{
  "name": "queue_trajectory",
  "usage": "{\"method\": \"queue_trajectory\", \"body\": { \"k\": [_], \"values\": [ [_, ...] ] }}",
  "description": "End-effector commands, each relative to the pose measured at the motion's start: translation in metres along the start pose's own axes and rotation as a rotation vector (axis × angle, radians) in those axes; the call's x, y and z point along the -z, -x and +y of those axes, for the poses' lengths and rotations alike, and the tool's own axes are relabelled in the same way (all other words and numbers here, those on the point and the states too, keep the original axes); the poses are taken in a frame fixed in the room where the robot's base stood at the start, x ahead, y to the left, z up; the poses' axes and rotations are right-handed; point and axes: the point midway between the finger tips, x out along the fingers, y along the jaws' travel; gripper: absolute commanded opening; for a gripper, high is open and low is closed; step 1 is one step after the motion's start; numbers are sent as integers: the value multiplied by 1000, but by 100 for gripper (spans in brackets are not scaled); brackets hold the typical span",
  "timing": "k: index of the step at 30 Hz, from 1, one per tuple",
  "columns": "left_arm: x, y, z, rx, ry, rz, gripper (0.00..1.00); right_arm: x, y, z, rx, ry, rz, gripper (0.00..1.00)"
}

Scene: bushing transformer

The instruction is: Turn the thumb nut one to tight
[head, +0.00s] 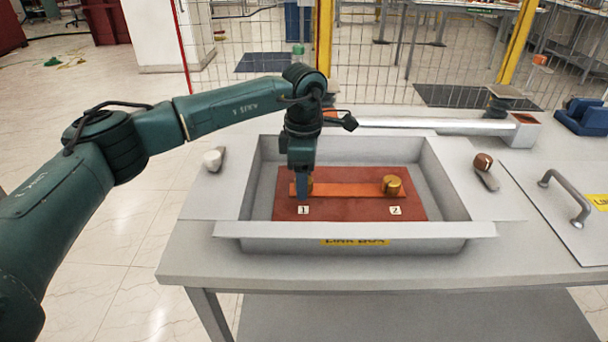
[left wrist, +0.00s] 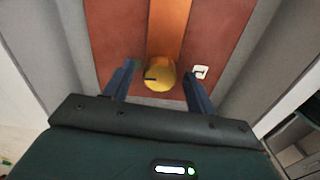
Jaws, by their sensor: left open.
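Thumb nut one, a brass-coloured round nut (left wrist: 160,76), sits on the orange link bar (head: 345,190) beside the white label 1 (head: 303,210). In the head view my left gripper (head: 303,195) points down over it and hides most of it. In the left wrist view the two fingers (left wrist: 157,88) stand open, one on each side of the nut, with gaps to it. A second brass nut (head: 392,185) sits at the bar's right end above label 2 (head: 395,210). My right gripper is not in view.
The grey link box (head: 357,244) has raised walls around the red board (head: 350,212). A lid with a handle (head: 566,197) lies at the right. Small knobbed parts stand left (head: 214,160) and right (head: 485,170) of the box. A wire fence runs behind the bench.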

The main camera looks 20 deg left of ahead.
Motion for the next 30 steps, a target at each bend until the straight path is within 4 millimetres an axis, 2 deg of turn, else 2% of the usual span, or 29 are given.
{"method": "queue_trajectory", "body": {
  "k": [5,8,21,25,30],
  "values": [
    [0,2,0,0,0,0,57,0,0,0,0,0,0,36],
    [0,13,0,-2,0,0,57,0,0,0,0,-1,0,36],
    [0,105,0,-3,0,0,57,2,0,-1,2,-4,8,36],
    [0,122,0,-1,1,0,57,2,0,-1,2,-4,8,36],
    [0,131,0,0,0,0,57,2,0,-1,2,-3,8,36]
  ]
}}
